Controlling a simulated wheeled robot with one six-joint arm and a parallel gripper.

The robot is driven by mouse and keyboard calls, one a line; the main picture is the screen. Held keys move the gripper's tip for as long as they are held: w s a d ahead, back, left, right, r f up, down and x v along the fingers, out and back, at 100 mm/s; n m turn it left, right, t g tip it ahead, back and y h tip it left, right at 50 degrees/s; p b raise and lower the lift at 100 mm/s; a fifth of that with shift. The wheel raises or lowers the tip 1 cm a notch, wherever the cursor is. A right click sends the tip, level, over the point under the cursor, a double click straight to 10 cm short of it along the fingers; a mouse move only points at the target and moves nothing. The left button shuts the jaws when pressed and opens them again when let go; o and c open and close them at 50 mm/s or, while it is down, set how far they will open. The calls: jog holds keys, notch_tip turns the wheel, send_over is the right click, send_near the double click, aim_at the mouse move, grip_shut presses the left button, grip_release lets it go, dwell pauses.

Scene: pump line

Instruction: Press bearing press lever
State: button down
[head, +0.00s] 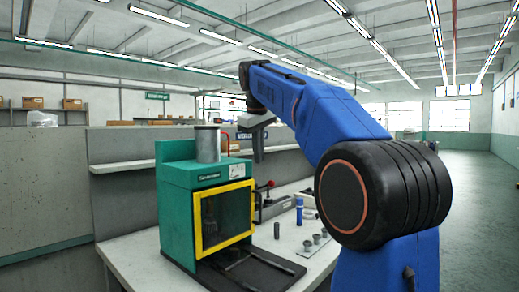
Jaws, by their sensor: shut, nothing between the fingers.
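A green machine (178,215) with a yellow-framed dark window (223,218) and a grey cylinder (207,144) on top stands on the white bench. Just right of it is a short lever with a red knob (270,184), partly hidden behind the machine. I cannot tell for certain that this is the bearing press lever. My gripper (259,157) hangs in the air above and a little left of the red knob in the picture, pointing down. Its fingers look shut and empty, and it appears apart from the lever.
The bench (134,255) also carries a blue bottle-like part (299,211), a dark cylinder (277,230) and several small grey parts on a light plate (305,237). Grey partitions (123,195) stand behind; open floor lies right.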

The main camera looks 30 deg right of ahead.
jog(key=w+d+f, duration=0.2)
jog(key=d+f, duration=0.2)
jog(key=f, duration=0.3)
jog(key=shift+d, duration=0.2)
jog(key=shift+f, duration=0.15)
jog(key=shift+s+d+f+t, duration=0.1)
jog(key=shift+s+f+t, duration=0.1)
jog(key=shift+t, duration=0.2)
